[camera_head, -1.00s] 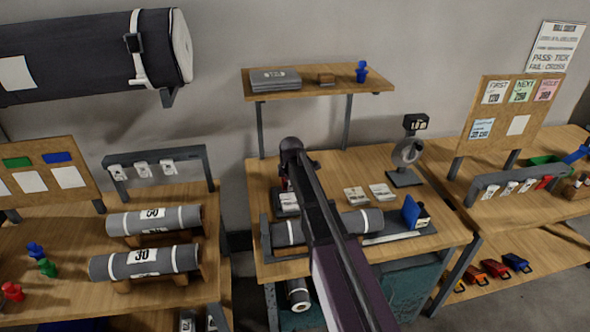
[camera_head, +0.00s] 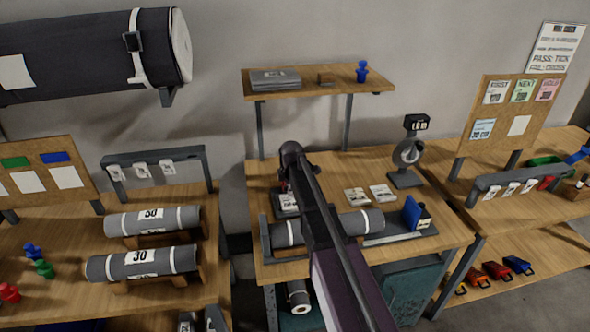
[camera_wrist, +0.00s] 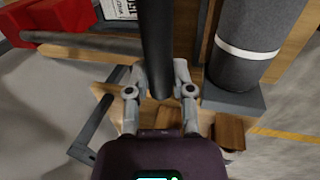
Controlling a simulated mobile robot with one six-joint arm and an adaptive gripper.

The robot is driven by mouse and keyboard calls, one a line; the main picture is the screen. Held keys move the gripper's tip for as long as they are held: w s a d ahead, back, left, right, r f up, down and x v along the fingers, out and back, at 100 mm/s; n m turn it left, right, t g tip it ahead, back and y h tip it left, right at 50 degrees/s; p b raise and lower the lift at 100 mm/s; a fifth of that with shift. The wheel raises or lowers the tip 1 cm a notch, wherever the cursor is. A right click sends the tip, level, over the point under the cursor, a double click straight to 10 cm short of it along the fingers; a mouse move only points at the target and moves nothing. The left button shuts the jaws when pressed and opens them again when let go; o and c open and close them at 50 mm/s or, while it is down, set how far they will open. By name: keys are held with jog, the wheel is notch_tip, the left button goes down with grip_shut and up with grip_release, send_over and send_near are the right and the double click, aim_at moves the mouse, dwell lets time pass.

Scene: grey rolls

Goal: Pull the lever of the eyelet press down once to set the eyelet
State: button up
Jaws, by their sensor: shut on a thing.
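In the wrist view my gripper (camera_wrist: 160,70) is shut on a thick black bar, the press lever (camera_wrist: 157,45), which runs up out of the top of the picture between the fingers. A red body (camera_wrist: 62,18) with a grey bar beside it lies at the upper left and looks like part of the eyelet press. In the head view my arm covers the gripper and most of the press. The eyelet itself cannot be made out.
A grey roll (camera_wrist: 245,45) with a white band lies close right of my gripper; it also shows on the middle bench (camera_head: 365,223). A blue block (camera_head: 411,212) and a round dial stand (camera_head: 407,155) are to the right. A shelf (camera_head: 320,82) hangs behind.

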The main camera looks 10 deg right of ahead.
jog(key=shift+s+f+b, duration=0.15)
jog(key=shift+f+b, duration=0.45)
jog(key=shift+f, duration=0.25)
